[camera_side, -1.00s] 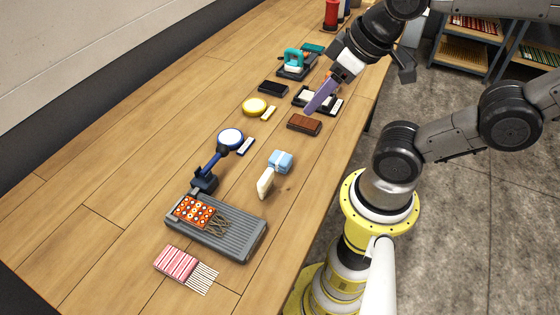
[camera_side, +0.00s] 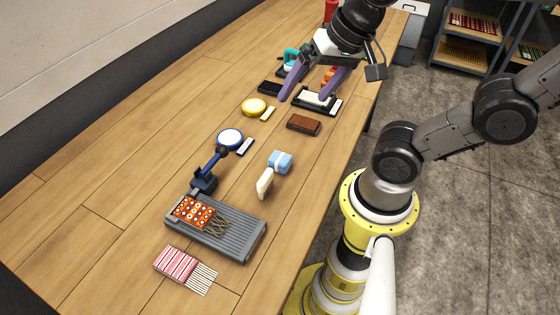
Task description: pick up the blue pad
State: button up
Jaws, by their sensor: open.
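Two blue things are in view. A round pad with a blue rim and pale top (camera_side: 230,137) lies on the table left of centre, beside a dark blue handled tool. A light blue block with a white band (camera_side: 280,160) lies right of it, next to a cream piece. I cannot tell for certain which one is the blue pad. My gripper (camera_side: 304,97) has purple fingers spread apart with nothing between them. It is over the far part of the table, beyond both blue things and touching neither.
A yellow round pad (camera_side: 254,107), a brown block (camera_side: 304,124) and a black-and-white tray (camera_side: 322,103) lie near my gripper. A grey ribbed tray (camera_side: 240,236) and a pink striped bundle (camera_side: 176,264) lie nearer. The table's left side (camera_side: 110,190) is clear.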

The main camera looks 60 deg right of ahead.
jog(key=w+f+m+g, duration=0.2)
jog(key=w+f+m, duration=0.1)
jog(key=w+m, duration=0.3)
jog(key=m+g, duration=0.3)
jog(key=m, duration=0.1)
send_over(280, 157)
notch_tip(280, 157, down, 6)
notch_tip(280, 157, down, 14)
jog(key=shift+r, duration=0.25)
jog(key=c, duration=1.4)
jog(key=shift+c, duration=0.2)
jog(key=shift+r, duration=0.1)
jog(key=shift+r, duration=0.55)
jog(key=s+r, duration=1.1)
jog(key=s, duration=0.3)
jog(key=shift+a+r, duration=0.35)
jog(key=shift+a, duration=0.1)
